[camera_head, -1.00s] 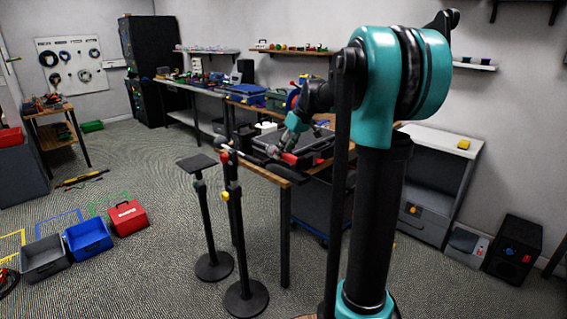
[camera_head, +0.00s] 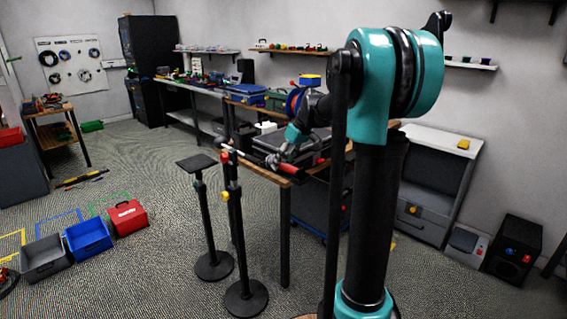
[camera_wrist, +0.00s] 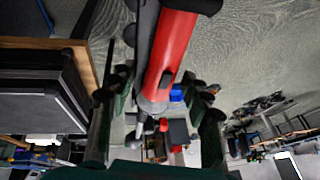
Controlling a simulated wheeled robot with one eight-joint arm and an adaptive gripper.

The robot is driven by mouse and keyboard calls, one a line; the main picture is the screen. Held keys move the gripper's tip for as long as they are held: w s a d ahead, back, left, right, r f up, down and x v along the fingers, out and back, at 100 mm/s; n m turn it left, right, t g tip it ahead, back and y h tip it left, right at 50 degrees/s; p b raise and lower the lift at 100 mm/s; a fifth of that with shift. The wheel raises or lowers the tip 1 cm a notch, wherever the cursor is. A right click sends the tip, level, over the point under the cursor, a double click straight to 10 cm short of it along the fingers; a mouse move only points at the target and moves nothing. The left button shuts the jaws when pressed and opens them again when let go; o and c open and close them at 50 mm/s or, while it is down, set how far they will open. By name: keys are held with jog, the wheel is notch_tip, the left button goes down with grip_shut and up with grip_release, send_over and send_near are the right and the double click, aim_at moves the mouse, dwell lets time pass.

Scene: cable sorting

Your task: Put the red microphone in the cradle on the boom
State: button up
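The red microphone (camera_wrist: 171,50) shows in the wrist view, with a pale grey head and a black tail end. It lies between the fingers of my gripper (camera_wrist: 160,88), with visible gaps on both sides, so the gripper looks open around it. A dark bar (camera_wrist: 142,42), seemingly the boom, runs close beside the microphone. In the head view, my gripper (camera_head: 287,152) is at the table's front corner.
A second stand (camera_head: 203,210) with a flat black top is left of the boom stand. The wooden table (camera_head: 262,172) carries a black case (camera_head: 280,140) close to my gripper. Grey, blue and red bins (camera_head: 88,238) stand on the floor at left. Floor between is clear.

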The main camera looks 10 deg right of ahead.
jog(key=v, duration=1.2)
jog(key=shift+r, duration=0.1)
